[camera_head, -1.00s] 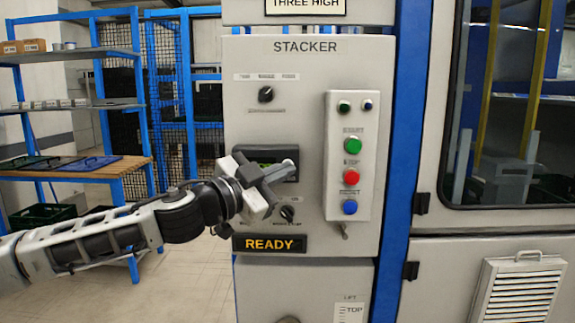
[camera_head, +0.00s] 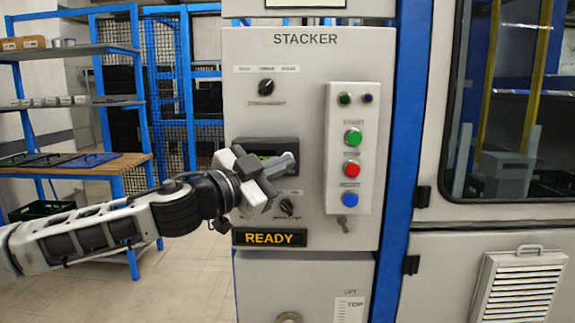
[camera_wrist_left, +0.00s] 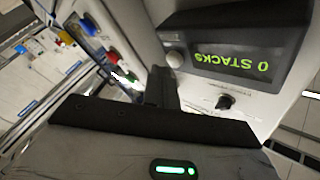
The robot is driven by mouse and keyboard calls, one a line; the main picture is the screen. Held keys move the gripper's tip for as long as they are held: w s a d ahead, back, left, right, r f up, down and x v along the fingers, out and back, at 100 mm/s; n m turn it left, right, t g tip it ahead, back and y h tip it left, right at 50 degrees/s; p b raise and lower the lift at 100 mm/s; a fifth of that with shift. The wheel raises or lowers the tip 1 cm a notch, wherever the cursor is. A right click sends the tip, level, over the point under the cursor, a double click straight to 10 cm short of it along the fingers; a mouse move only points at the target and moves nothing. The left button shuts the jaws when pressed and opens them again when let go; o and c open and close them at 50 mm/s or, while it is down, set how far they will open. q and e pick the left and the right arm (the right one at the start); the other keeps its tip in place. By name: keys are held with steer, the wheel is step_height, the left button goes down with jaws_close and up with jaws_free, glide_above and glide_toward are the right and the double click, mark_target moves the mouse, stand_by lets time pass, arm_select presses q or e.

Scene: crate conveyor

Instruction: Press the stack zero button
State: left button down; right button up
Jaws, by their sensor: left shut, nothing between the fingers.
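The grey STACKER panel (camera_head: 310,100) faces me in the head view. Its dark display unit (camera_head: 283,146) is partly covered by my left gripper (camera_head: 290,162), which is shut and empty in front of it. In the left wrist view the display (camera_wrist_left: 235,62) reads "0 STACKS" in green. A round grey button (camera_wrist_left: 174,59) sits at the end of the display unit, close to the shut fingers (camera_wrist_left: 160,84); I cannot tell whether they touch it. In the head view this button is not clearly visible.
A button box (camera_head: 350,108) with green, red and blue buttons is right of the gripper. Black selector knobs sit above (camera_head: 267,87) and below (camera_head: 287,206) the display. A "READY" sign (camera_head: 269,238) is lit. Shelves (camera_head: 75,103) stand at left.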

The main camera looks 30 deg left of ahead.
arm_select(q)
steer(key=shift+s+d, duration=0.15)
steer(key=shift+s, duration=0.05)
arm_select(e)
steer(key=shift+f, duration=0.3)
arm_select(q)
steer(key=s+d+b, duration=0.1)
steer(key=b, duration=0.1)
steer(key=s+b, duration=0.1)
steer(key=b, duration=0.1)
steer(key=s+d+b, duration=0.1)
steer(key=s+b, duration=0.1)
steer(key=shift+s+d+b, duration=0.1)
steer(key=shift+d+b, duration=0.2)
steer(key=shift+b, duration=0.05)
arm_select(e)
steer(key=shift+w+a+f+y, duration=0.15)
steer(key=shift+a+f, duration=0.15)
steer(key=shift+f, duration=0.25)
steer(key=shift+w+a+f+y, duration=0.15)
steer(key=shift+a+f, duration=0.1)
steer(key=shift+f, duration=0.25)
steer(key=shift+f, duration=0.15)
